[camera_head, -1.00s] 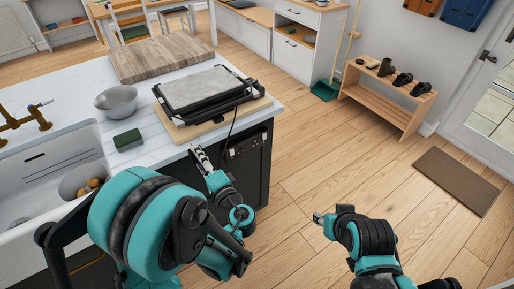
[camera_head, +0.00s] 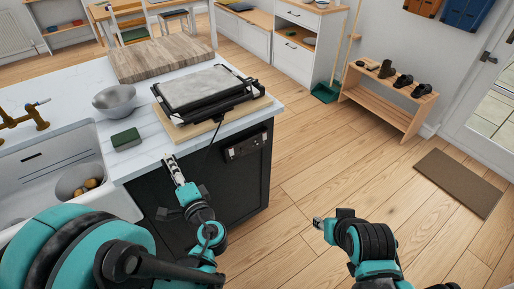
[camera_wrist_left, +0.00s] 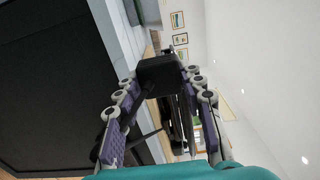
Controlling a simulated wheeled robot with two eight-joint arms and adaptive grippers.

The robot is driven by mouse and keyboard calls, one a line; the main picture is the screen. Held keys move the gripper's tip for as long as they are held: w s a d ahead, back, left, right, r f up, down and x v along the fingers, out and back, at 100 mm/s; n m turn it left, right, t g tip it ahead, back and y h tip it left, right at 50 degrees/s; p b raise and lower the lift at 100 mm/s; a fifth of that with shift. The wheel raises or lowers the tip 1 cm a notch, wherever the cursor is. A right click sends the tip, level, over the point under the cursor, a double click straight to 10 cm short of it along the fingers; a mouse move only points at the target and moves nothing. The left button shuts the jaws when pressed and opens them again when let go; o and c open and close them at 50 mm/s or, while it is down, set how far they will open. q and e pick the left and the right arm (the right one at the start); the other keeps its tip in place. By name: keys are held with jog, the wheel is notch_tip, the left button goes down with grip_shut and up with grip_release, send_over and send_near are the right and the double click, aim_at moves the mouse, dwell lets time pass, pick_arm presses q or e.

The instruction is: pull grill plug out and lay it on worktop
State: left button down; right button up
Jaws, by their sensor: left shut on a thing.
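The contact grill (camera_head: 197,88), grey-topped with a black frame, sits on a wooden board on the white worktop (camera_head: 75,97). The dark socket panel (camera_head: 246,147) is on the end of the black cabinet, below the worktop edge. My left gripper (camera_head: 171,162) is left of the panel, by the worktop's front edge. In the left wrist view a black block, the grill plug (camera_wrist_left: 160,72), is held between its purple-padded fingers. The plug is hard to make out in the head view. My right gripper (camera_head: 319,222) is over the floor, away from the worktop; its jaw opening is unclear.
A green sponge (camera_head: 126,139), a metal bowl (camera_head: 116,101) and a wooden chopping board (camera_head: 161,58) are on the worktop. The sink (camera_head: 45,175) is at the left. Bare worktop shows between the sponge and the grill's board.

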dwell(0.3)
pick_arm(q)
jog(key=m, duration=1.8)
jog(key=shift+b, duration=0.35)
jog(key=g+h+p, duration=0.2)
jog(key=p, duration=0.4)
jog(key=shift+g, duration=0.4)
